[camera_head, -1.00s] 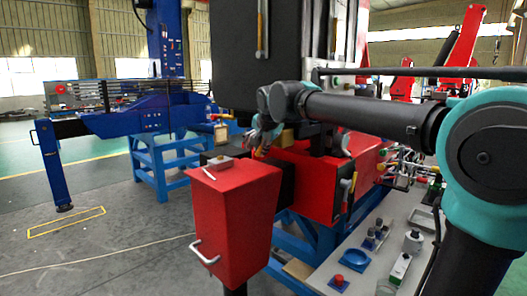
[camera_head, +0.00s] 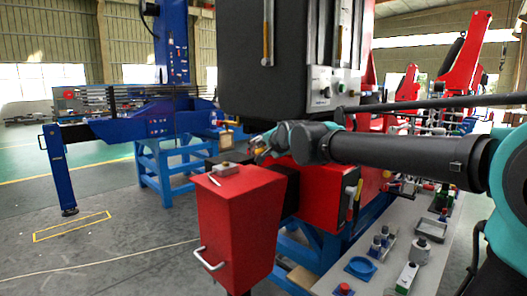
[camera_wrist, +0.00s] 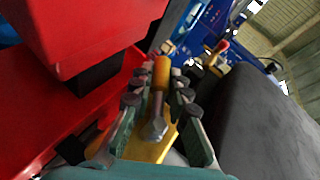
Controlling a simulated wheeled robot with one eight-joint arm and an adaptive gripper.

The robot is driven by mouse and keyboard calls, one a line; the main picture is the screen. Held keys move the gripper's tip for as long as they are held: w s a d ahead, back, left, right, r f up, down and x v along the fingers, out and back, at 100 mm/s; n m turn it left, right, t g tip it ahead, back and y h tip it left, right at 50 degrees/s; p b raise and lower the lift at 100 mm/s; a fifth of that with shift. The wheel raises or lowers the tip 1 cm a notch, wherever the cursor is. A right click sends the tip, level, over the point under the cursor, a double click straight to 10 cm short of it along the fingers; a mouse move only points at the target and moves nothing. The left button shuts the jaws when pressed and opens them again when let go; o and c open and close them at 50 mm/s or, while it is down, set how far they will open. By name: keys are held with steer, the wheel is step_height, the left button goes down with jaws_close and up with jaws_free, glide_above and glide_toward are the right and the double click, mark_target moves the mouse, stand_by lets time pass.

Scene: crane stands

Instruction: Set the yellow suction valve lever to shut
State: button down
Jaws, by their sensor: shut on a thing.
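The yellow suction valve lever (camera_wrist: 161,72) shows in the wrist view as a rounded yellow handle above a steel bolt and a yellow plate. My gripper (camera_wrist: 160,78) has its dark padded fingers on either side of this handle, closed on it. In the head view my gripper (camera_head: 263,156) is small, behind the red box's top and in front of the dark cabinet. The lever is mostly hidden by the fingers there, and its exact angle is hard to tell.
A red box (camera_head: 238,222) with a white handle stands just in front of my gripper. A large dark cabinet (camera_head: 285,62) is close beside and above it. A bench (camera_head: 405,258) with small parts lies at right. Open floor (camera_head: 105,258) is at left.

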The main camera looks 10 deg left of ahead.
steer(key=c, duration=1.4)
jaws_free()
steer(key=shift+c, duration=0.2)
steer(key=v, duration=1.2)
